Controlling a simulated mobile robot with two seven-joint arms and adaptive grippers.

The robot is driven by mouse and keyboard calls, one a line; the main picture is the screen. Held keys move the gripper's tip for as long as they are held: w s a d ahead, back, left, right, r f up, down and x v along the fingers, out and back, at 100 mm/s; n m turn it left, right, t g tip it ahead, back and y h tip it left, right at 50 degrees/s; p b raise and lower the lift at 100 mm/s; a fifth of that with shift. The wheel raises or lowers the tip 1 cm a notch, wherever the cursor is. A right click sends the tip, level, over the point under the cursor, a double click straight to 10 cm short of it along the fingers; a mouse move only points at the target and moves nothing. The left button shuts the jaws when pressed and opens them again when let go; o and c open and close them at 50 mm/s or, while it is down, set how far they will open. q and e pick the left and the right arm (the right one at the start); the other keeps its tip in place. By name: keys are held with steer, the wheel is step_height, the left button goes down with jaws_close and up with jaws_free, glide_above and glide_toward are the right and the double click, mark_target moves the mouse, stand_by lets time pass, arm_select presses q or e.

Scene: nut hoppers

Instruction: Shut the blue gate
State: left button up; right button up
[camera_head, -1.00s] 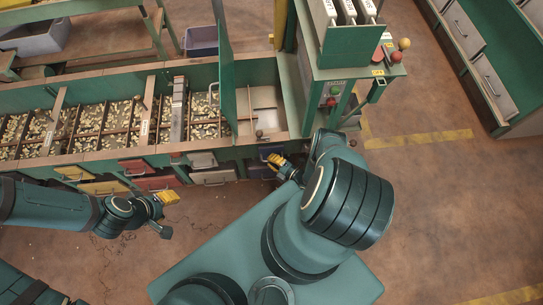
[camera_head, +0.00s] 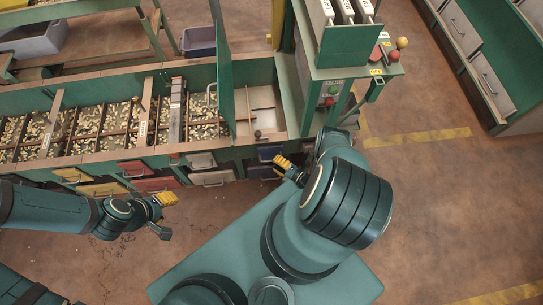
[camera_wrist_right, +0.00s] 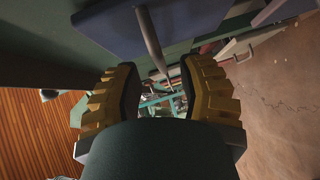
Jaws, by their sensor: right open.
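The blue gate (camera_head: 270,152) is a dark blue panel at the right end of the row of coloured gates on the hopper front. In the right wrist view a blue panel (camera_wrist_right: 175,20) with a grey metal handle bar (camera_wrist_right: 151,38) is just ahead of my fingers. My right gripper (camera_head: 283,164) is open in front of the blue gates; in the wrist view the bar's end comes near the gap between its yellow fingers (camera_wrist_right: 160,88). I see no clear contact. My left gripper (camera_head: 163,199) hangs before the yellow and red gates, apart from them; its opening is unclear.
A second blue panel (camera_head: 261,171) sits below, partly hidden by my right gripper. White (camera_head: 212,177), red (camera_head: 157,184) and yellow (camera_head: 103,188) gates stand to the left. A post with buttons (camera_head: 333,92) is at the right. The floor (camera_head: 430,190) at right is clear.

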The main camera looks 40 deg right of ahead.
steer(key=v, duration=0.8)
steer(key=shift+s, duration=0.25)
steer(key=shift+d+r, duration=0.1)
